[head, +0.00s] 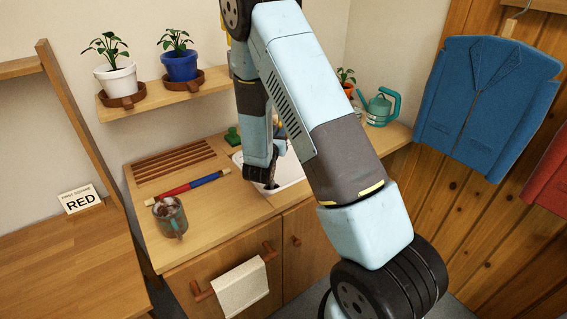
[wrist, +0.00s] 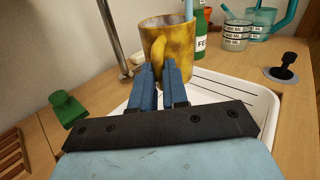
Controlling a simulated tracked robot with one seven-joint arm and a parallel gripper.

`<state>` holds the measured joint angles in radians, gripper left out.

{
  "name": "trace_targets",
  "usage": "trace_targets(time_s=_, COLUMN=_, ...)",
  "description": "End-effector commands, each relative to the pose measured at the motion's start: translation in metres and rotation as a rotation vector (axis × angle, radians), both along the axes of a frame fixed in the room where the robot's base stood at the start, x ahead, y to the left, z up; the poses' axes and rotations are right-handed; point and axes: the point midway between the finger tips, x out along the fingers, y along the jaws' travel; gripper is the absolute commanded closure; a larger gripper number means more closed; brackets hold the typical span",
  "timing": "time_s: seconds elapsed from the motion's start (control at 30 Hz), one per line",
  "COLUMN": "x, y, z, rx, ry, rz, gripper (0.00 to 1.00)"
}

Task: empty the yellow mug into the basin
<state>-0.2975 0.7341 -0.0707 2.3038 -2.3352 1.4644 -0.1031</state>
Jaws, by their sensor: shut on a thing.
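The yellow mug (wrist: 166,45) is in the wrist view, top centre, mottled yellow and brown and roughly upright. My gripper (wrist: 162,75) has its blue fingers closed on the mug's near side, at its handle. A light blue stick shows at the mug's rim; I cannot tell whether it is inside or behind. What the mug holds is hidden. In the head view the basin (head: 292,173) is partly covered by my arm, which also hides most of the mug.
A green block (wrist: 67,108) is beside the basin. A tap (wrist: 113,40), green bottle (wrist: 202,32), jars (wrist: 236,35) and black plunger (wrist: 285,67) stand around it.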

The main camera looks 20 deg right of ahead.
Motion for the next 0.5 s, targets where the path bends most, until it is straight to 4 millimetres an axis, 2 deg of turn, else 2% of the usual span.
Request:
trace_targets(time_s=0.2, x=-0.043, y=0.005, z=-0.032, rx=-0.002, ry=0.003, rz=-0.226, gripper=1.00)
trace_targets(time_s=0.4, x=-0.079, y=0.008, z=-0.049, rx=-0.003, ry=0.002, rz=-0.381, gripper=1.00)
trace_targets(time_s=0.5, x=-0.089, y=0.010, z=-0.053, rx=-0.003, ry=0.000, rz=-0.422, gripper=1.00)
